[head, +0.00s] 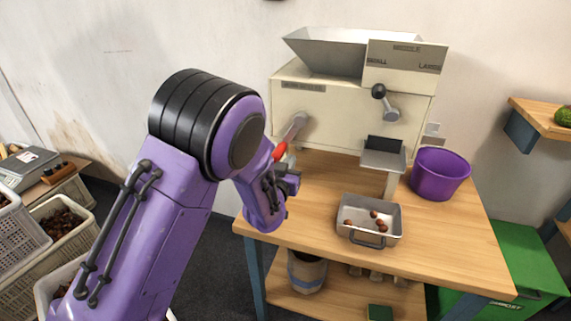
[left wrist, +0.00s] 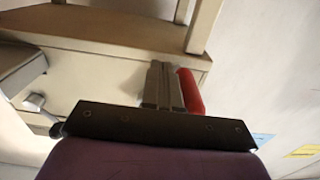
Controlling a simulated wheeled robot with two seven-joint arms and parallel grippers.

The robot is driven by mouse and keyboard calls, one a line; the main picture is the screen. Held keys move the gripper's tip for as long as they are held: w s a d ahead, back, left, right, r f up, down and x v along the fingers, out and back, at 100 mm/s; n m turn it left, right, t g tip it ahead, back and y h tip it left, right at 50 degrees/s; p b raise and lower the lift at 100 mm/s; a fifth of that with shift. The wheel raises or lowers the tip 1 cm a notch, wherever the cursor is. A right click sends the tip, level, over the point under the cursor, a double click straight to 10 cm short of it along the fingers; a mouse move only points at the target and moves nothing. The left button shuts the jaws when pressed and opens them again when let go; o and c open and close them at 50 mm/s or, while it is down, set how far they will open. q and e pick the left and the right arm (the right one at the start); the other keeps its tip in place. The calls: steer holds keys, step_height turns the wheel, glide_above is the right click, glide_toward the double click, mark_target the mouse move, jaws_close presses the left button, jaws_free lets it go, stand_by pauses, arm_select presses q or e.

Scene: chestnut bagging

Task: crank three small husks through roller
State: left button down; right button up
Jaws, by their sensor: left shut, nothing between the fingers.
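The cream roller machine (head: 340,115) stands on the wooden table with a grey hopper (head: 325,52) on top. Its crank has a grey arm (head: 297,126) and a red handle (head: 280,150), partly hidden by my left wrist. The red handle also shows in the left wrist view (left wrist: 190,91). My left gripper (left wrist: 157,72) is shut and empty, with the red handle beside its fingers; I cannot tell whether they touch. In the head view the gripper (head: 288,178) is partly hidden by its own wrist. A metal tray (head: 370,237) holds several brown chestnuts (head: 375,214). My right gripper is not in view.
A selector lever with a black knob (head: 379,91) is on the machine's front, above a small chute (head: 383,158). A purple bucket (head: 440,174) stands at the table's right. Crates of chestnuts (head: 60,222) are at left, a green bin (head: 515,265) at right. The table's front right is clear.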

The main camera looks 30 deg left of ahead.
arm_select(q)
steer(key=v, duration=1.2)
steer(key=shift+p, duration=0.4)
